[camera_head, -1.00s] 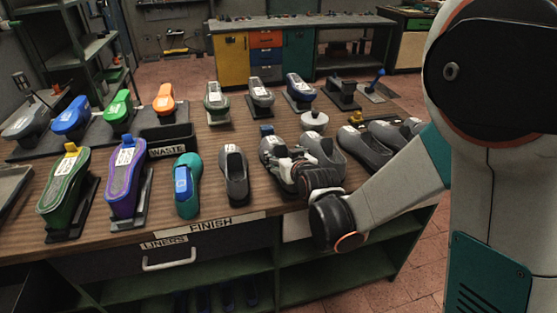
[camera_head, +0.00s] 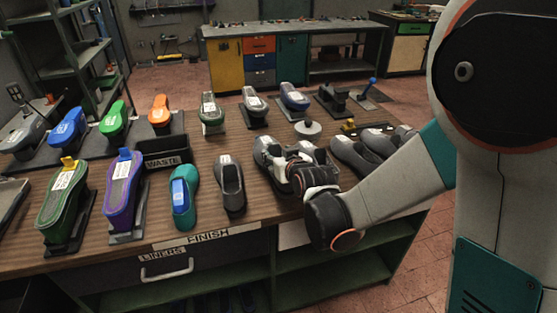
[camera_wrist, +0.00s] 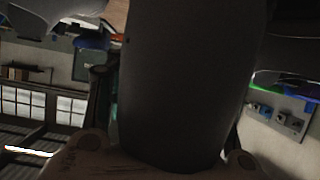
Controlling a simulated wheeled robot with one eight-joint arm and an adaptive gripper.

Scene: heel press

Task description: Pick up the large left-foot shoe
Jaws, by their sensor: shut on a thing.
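My gripper (camera_head: 308,172) is at the front right part of the workbench, among a group of dark grey shoes. It is shut on a dark grey shoe (camera_wrist: 185,75), which fills the middle of the wrist view, with a finger on each side. In the head view the gripper partly hides this shoe (camera_head: 313,155). Another dark grey shoe (camera_head: 268,152) is close on its left. I cannot read the held shoe's size or foot, nor tell whether it is clear of the bench.
A grey shoe (camera_head: 230,183) and a teal shoe (camera_head: 183,200) stand to the left. More grey shoes (camera_head: 356,158) are close on the right. A round pale knob (camera_head: 308,128) stands behind. The WASTE bin (camera_head: 165,151) is at the middle left of the bench (camera_head: 125,255).

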